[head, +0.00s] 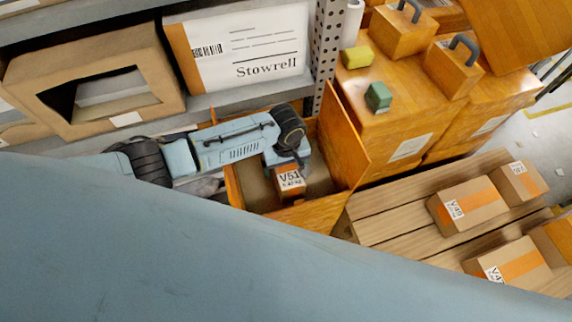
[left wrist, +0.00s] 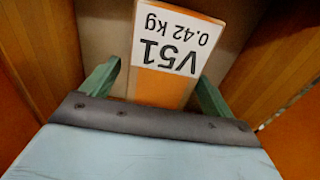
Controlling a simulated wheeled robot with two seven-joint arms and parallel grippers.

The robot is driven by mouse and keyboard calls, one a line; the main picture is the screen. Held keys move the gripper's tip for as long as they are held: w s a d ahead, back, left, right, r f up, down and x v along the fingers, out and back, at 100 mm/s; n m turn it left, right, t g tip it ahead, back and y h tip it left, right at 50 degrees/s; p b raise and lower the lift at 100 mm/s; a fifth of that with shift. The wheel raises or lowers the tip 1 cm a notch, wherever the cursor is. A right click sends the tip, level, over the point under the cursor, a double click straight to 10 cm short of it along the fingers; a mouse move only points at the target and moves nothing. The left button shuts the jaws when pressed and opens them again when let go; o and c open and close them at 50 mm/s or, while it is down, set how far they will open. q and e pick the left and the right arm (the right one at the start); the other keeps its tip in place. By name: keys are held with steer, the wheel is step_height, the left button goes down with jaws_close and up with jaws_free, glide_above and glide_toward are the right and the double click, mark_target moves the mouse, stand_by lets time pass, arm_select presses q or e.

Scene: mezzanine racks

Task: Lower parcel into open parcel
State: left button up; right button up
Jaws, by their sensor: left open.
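The small parcel V51 (head: 290,181) is a brown box with an orange stripe and a white label, also in the left wrist view (left wrist: 175,50). It is inside the open parcel (head: 315,213), an orange-brown box with raised flaps. Its underside is hidden, so I cannot tell whether it rests on the box floor. My left gripper (head: 287,164) reaches down into the box above V51. In the left wrist view its green fingers (left wrist: 157,75) are open, one on each side of V51. My right gripper is not in view.
Shelves with a cut-out carton (head: 105,118) and a Stowrell box (head: 245,45) stand behind my left arm. Orange cases (head: 400,95) with green and yellow blocks are beyond the open box. A slatted wooden surface (head: 395,215) with labelled parcels (head: 467,204) is at right.

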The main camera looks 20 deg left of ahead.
arm_select(q)
step_height(320, 180, up, 13)
steer(key=p, duration=0.3)
steer(key=shift+r+p, duration=0.2)
steer(key=shift+p, duration=0.15)
